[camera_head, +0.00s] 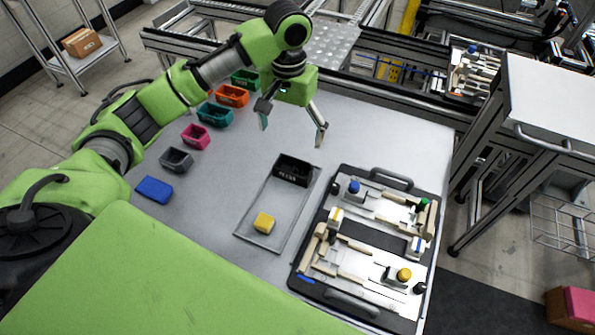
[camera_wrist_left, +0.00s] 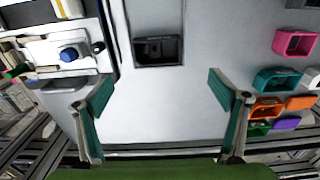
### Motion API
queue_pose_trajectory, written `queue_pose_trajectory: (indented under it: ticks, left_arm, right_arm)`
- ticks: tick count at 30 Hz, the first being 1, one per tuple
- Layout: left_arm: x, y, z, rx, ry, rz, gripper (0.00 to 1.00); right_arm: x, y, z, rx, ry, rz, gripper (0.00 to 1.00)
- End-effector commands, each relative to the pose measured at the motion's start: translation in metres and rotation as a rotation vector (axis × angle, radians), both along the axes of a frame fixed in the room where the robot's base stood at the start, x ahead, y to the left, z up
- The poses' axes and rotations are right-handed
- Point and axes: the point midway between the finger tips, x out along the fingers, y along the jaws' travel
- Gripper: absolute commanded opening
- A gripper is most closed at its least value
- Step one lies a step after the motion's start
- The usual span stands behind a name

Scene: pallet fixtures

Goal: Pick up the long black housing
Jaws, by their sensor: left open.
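The long black housing (camera_head: 293,170) is an open black box. It sits at the far end of a shallow grey tray (camera_head: 247,211) on the table. It also shows in the left wrist view (camera_wrist_left: 157,50), above the middle, beyond the gap between the fingers. My left gripper (camera_head: 293,130) is open and empty. It is above the table, on the far side of the housing and apart from it. Its two teal-padded fingers are spread wide in the left wrist view (camera_wrist_left: 158,95). My right gripper is in neither view.
A black pallet board (camera_head: 344,298) with tools and fixtures lies close on the right. Several coloured bins, including a pink one (camera_head: 195,137), line the left. The table beyond the tray is clear.

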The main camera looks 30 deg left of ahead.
Motion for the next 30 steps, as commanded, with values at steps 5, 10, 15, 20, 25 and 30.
queue_pose_trajectory:
  ticks: [5, 10, 15, 20, 25, 30]
  left_arm:
    - [-0.002, 0.001, -0.028, 0.002, 0.007, 0.001, 0.89]
    - [-0.001, 0.000, -0.061, 0.002, 0.005, 0.001, 0.89]
    - [-0.001, 0.000, -0.079, 0.001, 0.002, -0.001, 0.89]
    - [0.000, -0.002, -0.090, 0.001, 0.004, 0.000, 0.89]
    - [0.003, -0.007, -0.115, 0.001, 0.004, 0.001, 0.89]
    - [0.003, -0.006, -0.133, 0.001, 0.001, -0.001, 0.89]
  right_arm:
    - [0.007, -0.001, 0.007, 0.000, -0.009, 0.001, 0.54]
    - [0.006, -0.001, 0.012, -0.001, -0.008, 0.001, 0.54]
    - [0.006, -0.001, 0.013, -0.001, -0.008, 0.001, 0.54]
    - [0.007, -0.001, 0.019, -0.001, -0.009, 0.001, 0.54]
    - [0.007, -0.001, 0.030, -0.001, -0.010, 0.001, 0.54]
    - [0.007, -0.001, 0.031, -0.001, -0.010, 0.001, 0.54]
